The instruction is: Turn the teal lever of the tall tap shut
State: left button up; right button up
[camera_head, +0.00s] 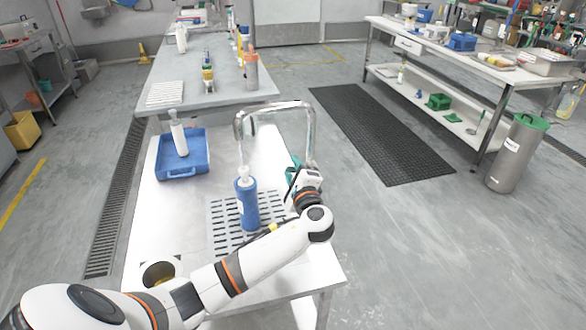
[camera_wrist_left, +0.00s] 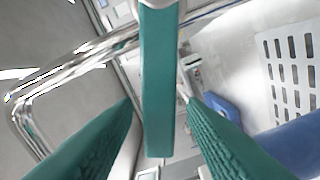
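The tall tap (camera_head: 275,106) is a chrome arch over the white table. Its pipe also shows in the left wrist view (camera_wrist_left: 75,62). The teal lever (camera_wrist_left: 160,85) is an upright bar in the middle of the left wrist view. My left gripper (camera_head: 296,177) is at the tap's right leg in the head view. Its two ribbed teal fingers are apart, one on each side of the lever in the wrist view. I cannot tell whether they touch it. In the head view the lever is mostly hidden by the gripper. My right gripper is not in view.
A blue bottle (camera_head: 247,205) with a white top stands on the slotted drain (camera_head: 222,222) below the spout, close to my left arm. A blue tray (camera_head: 170,172) holding a white bottle (camera_head: 179,137) is at the back left.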

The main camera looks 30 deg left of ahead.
aim_at(312, 145)
pick_arm(q)
jog(key=shift+a, duration=0.1)
grip_shut()
dwell(0.3)
jog(key=shift+w+r+m+p, duration=0.15)
jog(key=shift+r+m+p, duration=0.35)
jog(key=shift+p, duration=0.5)
jog(key=r+m+p, duration=0.1)
jog(key=m+p, duration=0.1)
jog(key=p, duration=0.1)
jog(key=w+d+r+m+p, duration=0.1)
jog(key=m+p, duration=0.1)
jog(key=p, duration=0.1)
jog(key=w+d+r+m+p, duration=0.1)
jog(key=m+p, duration=0.1)
jog(key=shift+m+p, duration=0.3)
jog(key=shift+p, duration=0.1)
jog(key=m+p, duration=0.1)
jog(key=w+d+m+p, duration=0.1)
jog(key=m, duration=0.1)
jog(key=shift+w+d+r+p, duration=0.1)
jog(key=shift+w+r+p, duration=0.1)
jog(key=shift+p, duration=0.1)
jog(key=shift+w+d+f+m+p, duration=0.1)
jog(key=shift+w+d+m+p, duration=0.2)
jog(key=shift+m, duration=0.45)
jog(key=shift+w+d+m+p, duration=0.25)
jog(key=shift+m+p, duration=0.15)
jog(key=shift+m, duration=0.35)
